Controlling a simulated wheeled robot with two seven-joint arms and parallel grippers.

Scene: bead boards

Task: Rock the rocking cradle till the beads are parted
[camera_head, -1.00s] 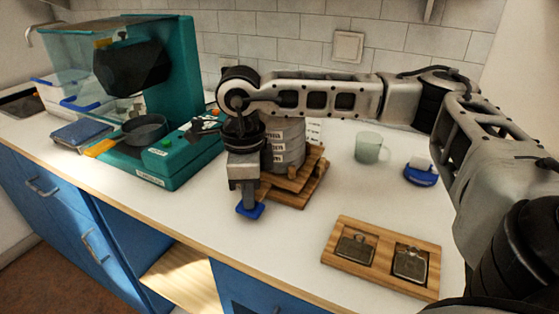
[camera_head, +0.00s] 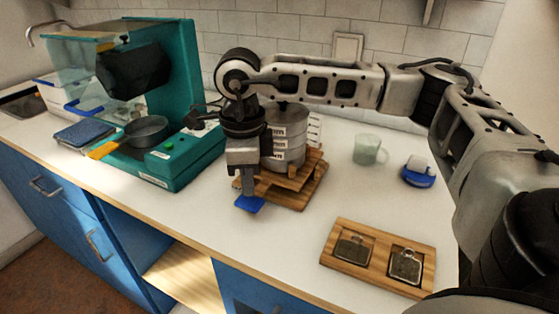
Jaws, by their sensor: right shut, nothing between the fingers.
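The rocking cradle appears to be the wooden stand (camera_head: 311,184) at the middle of the counter, bearing a grey round stack (camera_head: 289,137) with white labels. My right gripper (camera_head: 249,200) points down at the front left of the stand, shut and empty. A flat blue piece shows at its tip; I cannot tell whether it belongs to the gripper or whether the tip touches the stand. My right wrist hides the left part of the stack. The beads inside cannot be seen. My left gripper is not in view.
A wooden board (camera_head: 331,249) with two small glass-like containers lies at the front right. A pale green mug (camera_head: 367,150) and a blue-and-white item (camera_head: 418,173) stand behind it. A teal machine (camera_head: 177,154) with a dark pan (camera_head: 147,130) stands at the left.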

